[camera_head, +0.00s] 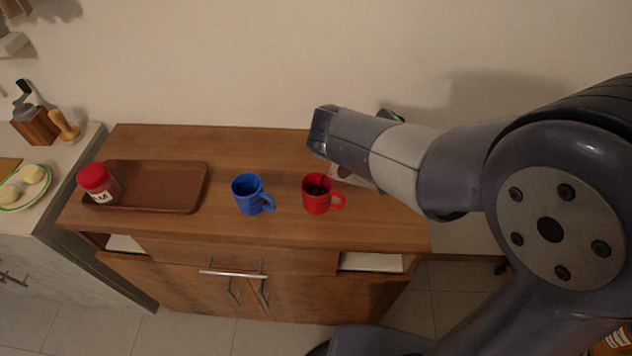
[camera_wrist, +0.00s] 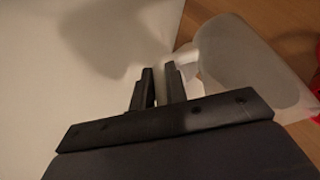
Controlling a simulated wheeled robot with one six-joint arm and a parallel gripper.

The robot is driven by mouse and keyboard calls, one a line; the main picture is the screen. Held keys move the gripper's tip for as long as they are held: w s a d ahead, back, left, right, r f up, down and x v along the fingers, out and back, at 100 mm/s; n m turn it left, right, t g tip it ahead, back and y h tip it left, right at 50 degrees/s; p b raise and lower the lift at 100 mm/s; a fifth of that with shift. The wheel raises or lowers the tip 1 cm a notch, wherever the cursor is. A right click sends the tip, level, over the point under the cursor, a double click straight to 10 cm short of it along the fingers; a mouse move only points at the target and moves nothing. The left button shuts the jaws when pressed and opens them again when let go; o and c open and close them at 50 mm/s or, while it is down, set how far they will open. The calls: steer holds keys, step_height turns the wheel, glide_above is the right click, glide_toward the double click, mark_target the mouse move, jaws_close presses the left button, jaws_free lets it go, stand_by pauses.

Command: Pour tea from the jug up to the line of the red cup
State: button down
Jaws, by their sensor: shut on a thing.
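The red cup (camera_head: 311,204) stands upright on the wooden cabinet top, with dark tea inside. A thin dark streak at its mouth looks like falling tea. A bit of it shows at the right edge of the wrist view (camera_wrist: 313,46). The pale, see-through jug (camera_wrist: 245,62) is tilted beside and above the red cup. In the head view my arm hides most of the jug. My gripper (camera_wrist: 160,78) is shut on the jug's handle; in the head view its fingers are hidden. I cannot make out the cup's line.
A blue cup (camera_head: 244,196) stands left of the red cup. A brown tray (camera_head: 160,190) lies at the left with a red-lidded jar (camera_head: 98,182) at its left end. The wall is close behind. The cabinet top's front strip is clear.

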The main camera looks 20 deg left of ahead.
steer(key=shift+a+r, duration=0.15)
steer(key=shift+r, duration=0.15)
stand_by(0.7)
